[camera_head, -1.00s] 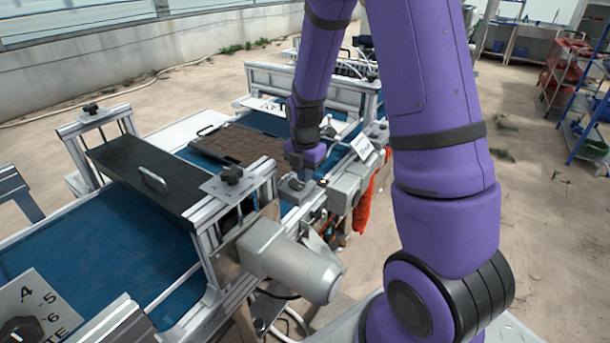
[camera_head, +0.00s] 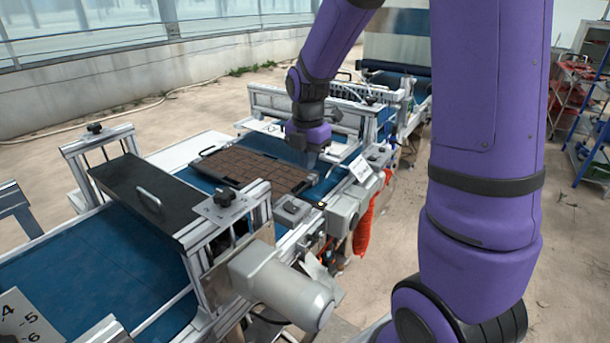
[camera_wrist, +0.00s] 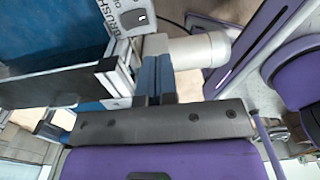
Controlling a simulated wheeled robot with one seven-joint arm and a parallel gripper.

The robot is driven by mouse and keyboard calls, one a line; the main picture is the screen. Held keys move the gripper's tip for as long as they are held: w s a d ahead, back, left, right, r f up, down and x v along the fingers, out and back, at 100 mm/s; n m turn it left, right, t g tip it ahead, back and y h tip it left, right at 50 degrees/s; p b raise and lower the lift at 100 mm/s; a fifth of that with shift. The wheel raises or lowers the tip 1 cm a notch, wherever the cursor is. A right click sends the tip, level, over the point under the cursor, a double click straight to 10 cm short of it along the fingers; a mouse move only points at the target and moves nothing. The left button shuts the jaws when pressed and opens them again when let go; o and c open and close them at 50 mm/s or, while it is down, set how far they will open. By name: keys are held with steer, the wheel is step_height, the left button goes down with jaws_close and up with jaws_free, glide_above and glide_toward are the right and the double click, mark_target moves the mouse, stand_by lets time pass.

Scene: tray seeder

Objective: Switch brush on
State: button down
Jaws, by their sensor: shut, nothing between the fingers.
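The brush control shows at the top of the wrist view as a white plate (camera_wrist: 106,22) lettered BRUSH, with a dark round knob (camera_wrist: 133,18) on it. The plate is cut off by the frame's edge, and I cannot tell the knob's setting. My gripper (camera_wrist: 158,62) shows as two blue fingers pressed together and empty, with the plate beyond their tips. In the head view my gripper (camera_head: 312,163) hangs near the right end of the soil tray, past the small grey box (camera_head: 292,211) on the conveyor's side rail.
A seedling tray (camera_head: 250,170) of brown soil lies on the blue conveyor. A black hopper lid (camera_head: 135,190) and a grey motor (camera_head: 285,285) stand nearer. A white label (camera_head: 361,170) and an orange coiled hose (camera_head: 365,225) are on the right side. Sandy floor is open beyond.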

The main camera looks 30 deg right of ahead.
steer(key=shift+s+d+r, duration=0.1)
steer(key=shift+s+r, duration=0.1)
steer(key=shift+r, duration=0.75)
steer(key=s+a+r+m+t, duration=0.2)
steer(key=s+r+m, duration=0.5)
steer(key=s+m, duration=0.4)
steer(key=s+a+r+m+t, duration=0.3)
steer(key=s+r+m, duration=0.4)
steer(key=s+m, duration=0.4)
steer(key=shift+a+r, duration=0.25)
steer(key=shift+a, duration=0.4)
